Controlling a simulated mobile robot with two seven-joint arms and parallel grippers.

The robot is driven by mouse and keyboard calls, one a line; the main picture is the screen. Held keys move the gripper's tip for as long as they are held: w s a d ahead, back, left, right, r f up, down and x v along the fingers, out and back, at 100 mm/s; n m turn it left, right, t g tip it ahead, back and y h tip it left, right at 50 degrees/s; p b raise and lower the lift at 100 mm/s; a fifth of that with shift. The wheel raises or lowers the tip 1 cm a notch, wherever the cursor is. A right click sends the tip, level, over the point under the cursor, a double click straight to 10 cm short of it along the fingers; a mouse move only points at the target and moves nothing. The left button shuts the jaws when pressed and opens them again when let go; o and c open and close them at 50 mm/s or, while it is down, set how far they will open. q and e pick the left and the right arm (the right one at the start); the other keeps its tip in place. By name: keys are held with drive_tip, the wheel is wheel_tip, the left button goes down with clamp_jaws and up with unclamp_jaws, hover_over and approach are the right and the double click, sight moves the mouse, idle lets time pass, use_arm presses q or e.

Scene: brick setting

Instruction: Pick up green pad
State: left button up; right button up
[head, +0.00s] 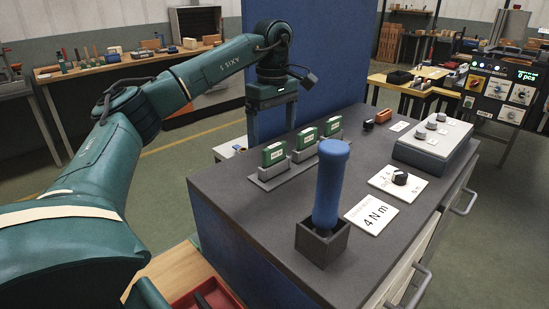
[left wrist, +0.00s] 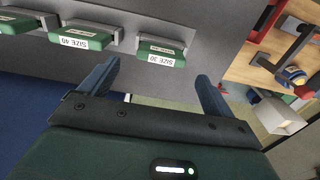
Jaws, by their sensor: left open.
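Three green pads stand in a row in a grey holder (head: 262,184) on the dark bench top: a near one (head: 275,153), a middle one (head: 306,138) and a far one (head: 333,126). In the left wrist view, one pad (left wrist: 160,53) is labelled SIZE 30, and the one beside it (left wrist: 82,37) SIZE 40. A third pad (left wrist: 18,21) is partly cut off at the left edge. My left gripper (head: 272,136) is open and empty, fingers down, beside the row at the bench's far-left side. In the wrist view its fingers (left wrist: 158,70) straddle the SIZE 30 pad's position, apart from it.
A blue-handled tool (head: 331,185) stands upright in a dark square holder (head: 322,246) near the front. White cards, one reading 4 N m (head: 372,214), a black knob (head: 400,178) and a grey control box (head: 435,143) lie to the right. A blue panel (head: 330,55) rises behind.

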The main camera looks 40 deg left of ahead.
sight(274, 145)
use_arm(q)
drive_tip(key=f, duration=0.5)
drive_tip(key=shift+s+d+f+p, duration=0.1)
drive_tip(key=shift+d+f+p, duration=0.2)
drive_tip(key=shift+f+p, duration=0.05)
drive_tip(key=c, duration=1.1)
